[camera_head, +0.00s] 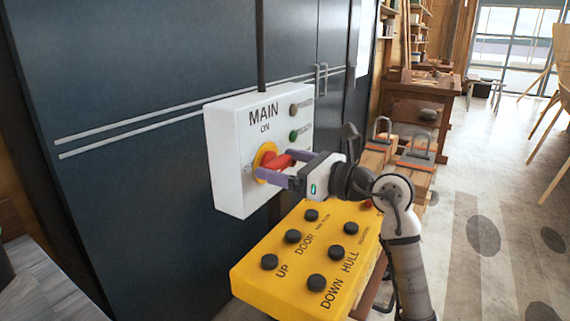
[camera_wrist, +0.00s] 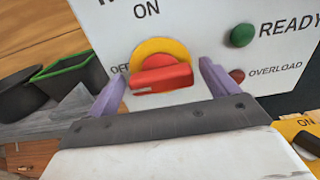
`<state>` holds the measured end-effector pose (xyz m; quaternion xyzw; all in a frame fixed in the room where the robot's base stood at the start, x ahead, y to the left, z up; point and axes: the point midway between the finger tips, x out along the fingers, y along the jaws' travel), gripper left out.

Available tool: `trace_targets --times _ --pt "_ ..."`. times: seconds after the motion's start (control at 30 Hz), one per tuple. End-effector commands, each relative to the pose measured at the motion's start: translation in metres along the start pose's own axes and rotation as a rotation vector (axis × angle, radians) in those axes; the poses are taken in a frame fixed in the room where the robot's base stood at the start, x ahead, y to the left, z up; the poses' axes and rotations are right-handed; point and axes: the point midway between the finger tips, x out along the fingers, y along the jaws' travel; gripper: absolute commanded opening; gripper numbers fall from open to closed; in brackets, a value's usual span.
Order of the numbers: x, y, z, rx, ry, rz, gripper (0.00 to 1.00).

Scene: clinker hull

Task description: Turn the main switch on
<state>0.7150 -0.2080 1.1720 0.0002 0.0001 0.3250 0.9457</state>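The main switch is a red handle (camera_head: 277,162) on a yellow round plate (camera_head: 260,160), on the front of a white box marked MAIN (camera_head: 233,120). In the wrist view the red handle (camera_wrist: 162,79) lies roughly level across its yellow plate (camera_wrist: 160,47). The word ON stands above it, and a partly hidden OFF label is at its left. My gripper (camera_head: 281,166) is at the switch, with its purple fingers on either side of the handle. In the wrist view my gripper (camera_wrist: 161,73) is open, with gaps between the handle and both fingers.
A green READY lamp (camera_wrist: 242,34) and a dark red OVERLOAD lamp (camera_wrist: 237,76) are right of the switch. A yellow button panel (camera_head: 252,275) sits below the box, under my arm. Dark cabinet doors (camera_head: 130,90) stand behind. A wooden workbench (camera_head: 420,90) is further right.

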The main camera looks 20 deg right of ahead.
Motion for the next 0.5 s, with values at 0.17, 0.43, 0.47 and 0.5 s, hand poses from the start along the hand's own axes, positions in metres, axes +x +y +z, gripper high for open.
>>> trace_targets --times 0.17,0.43,0.47,0.5 --pt "-0.0003 0.0 0.0 0.0 0.0 0.0 0.62" --pt "-0.0004 -0.0001 -0.0001 0.005 0.0 0.0 0.46" --pt "-0.0004 -0.0002 -0.0002 0.008 0.0 0.0 0.46" --pt "-0.0005 -0.0002 -0.0003 0.014 0.0 0.0 0.46"
